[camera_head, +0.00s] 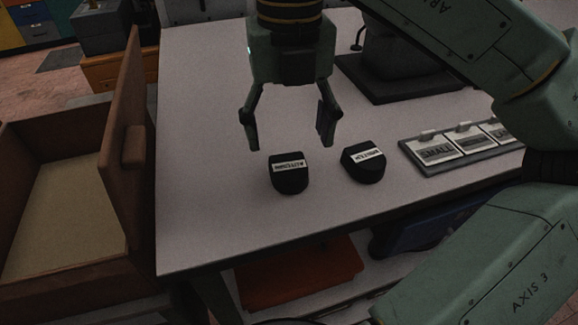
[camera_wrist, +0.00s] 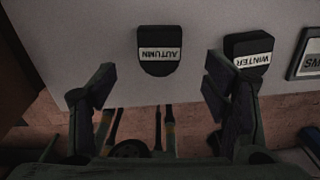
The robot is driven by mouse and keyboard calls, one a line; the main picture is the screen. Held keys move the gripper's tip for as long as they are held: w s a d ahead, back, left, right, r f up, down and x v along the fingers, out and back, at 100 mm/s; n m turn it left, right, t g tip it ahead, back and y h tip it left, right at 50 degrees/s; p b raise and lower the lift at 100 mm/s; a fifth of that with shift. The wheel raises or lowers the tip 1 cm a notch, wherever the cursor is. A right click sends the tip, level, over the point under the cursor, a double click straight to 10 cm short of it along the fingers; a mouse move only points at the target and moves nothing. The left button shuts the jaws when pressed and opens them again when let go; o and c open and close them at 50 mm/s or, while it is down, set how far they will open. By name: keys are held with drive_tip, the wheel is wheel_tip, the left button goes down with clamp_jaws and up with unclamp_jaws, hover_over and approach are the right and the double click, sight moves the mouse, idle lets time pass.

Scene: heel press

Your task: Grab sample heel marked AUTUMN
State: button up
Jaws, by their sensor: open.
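The heel marked AUTUMN (camera_head: 288,178) is a black, round-ended block with a white label, lying on the light grey table. In the wrist view the AUTUMN heel (camera_wrist: 160,57) lies ahead of the space between my fingers, its label upside down. A second black heel marked WINTER (camera_head: 363,167) lies to its right, apart from it; it also shows in the wrist view (camera_wrist: 249,50), beyond the right finger. My gripper (camera_head: 290,143) is open and empty above the table, over and a little behind the AUTUMN heel, not touching it.
A rack of size cards (camera_head: 462,149), one reading SMALL, lies at the right. A dark machine base (camera_head: 410,88) stands at the back. A brown open box (camera_head: 70,215) with a raised wall stands left of the table. The table (camera_head: 215,215) is clear at front left.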

sight(289, 166)
drive_tip(key=shift+f+p, duration=0.7)
drive_tip(key=shift+f, duration=2.2)
drive_tip(key=c, duration=1.3)
drive_tip(key=shift+r, duration=0.1)
